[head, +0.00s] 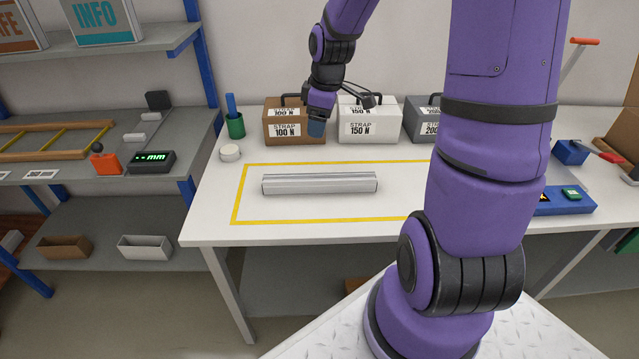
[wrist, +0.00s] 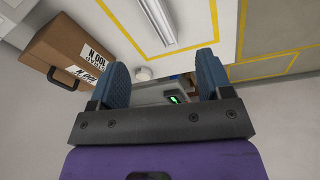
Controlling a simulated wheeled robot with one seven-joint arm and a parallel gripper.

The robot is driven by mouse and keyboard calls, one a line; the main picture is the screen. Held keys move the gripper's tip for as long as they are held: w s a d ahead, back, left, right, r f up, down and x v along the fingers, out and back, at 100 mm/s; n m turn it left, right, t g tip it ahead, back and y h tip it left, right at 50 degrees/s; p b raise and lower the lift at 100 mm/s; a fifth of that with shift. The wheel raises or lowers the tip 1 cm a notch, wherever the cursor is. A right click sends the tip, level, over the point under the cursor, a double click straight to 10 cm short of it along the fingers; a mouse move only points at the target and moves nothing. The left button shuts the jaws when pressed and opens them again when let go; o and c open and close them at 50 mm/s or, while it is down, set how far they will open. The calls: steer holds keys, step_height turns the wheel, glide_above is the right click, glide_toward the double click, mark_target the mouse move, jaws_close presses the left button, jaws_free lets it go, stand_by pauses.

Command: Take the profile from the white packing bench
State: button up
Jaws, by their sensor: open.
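The profile (head: 320,184) is a long silver-grey bar. It lies flat inside the yellow outline on the white packing bench (head: 300,232). The profile also shows at the top of the wrist view (wrist: 157,18), cut off by the frame edge. My gripper (head: 316,128) is above the back of the bench, in front of the brown strap box and behind the profile, apart from it. In the wrist view the two blue finger pads of my gripper (wrist: 165,80) stand wide apart with nothing held between them.
A brown box (head: 283,112), a white box (head: 369,134) and a grey box (head: 422,122) stand along the back. A green cup (head: 236,127) and a white round item (head: 230,153) are at the back left. A blue device (head: 566,203) is at the right. The bench around the profile is clear.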

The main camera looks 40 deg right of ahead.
mark_target(320, 177)
steer(key=w+d+f+n, duration=0.1)
steer(key=f, duration=0.3)
steer(key=w+d+f+n+y, duration=0.1)
steer(key=d+f, duration=0.1)
steer(key=f, duration=0.2)
steer(key=w+d+f+y, duration=0.1)
steer(key=d+f, duration=0.1)
steer(key=f, duration=0.3)
steer(key=shift+w+f+n, duration=0.1)
steer(key=shift+w+n, duration=0.1)
steer(key=shift+n, duration=0.2)
steer(key=x, duration=0.5)
steer(key=shift+a+f, duration=0.1)
steer(key=shift+f, duration=0.2)
steer(key=shift+s+x, duration=0.25)
steer(key=shift+x, duration=1.1)
steer(key=shift+s+x, duration=0.2)
steer(key=shift+x, duration=1.1)
steer(key=shift+f, duration=0.1)
steer(key=c, duration=1.2)
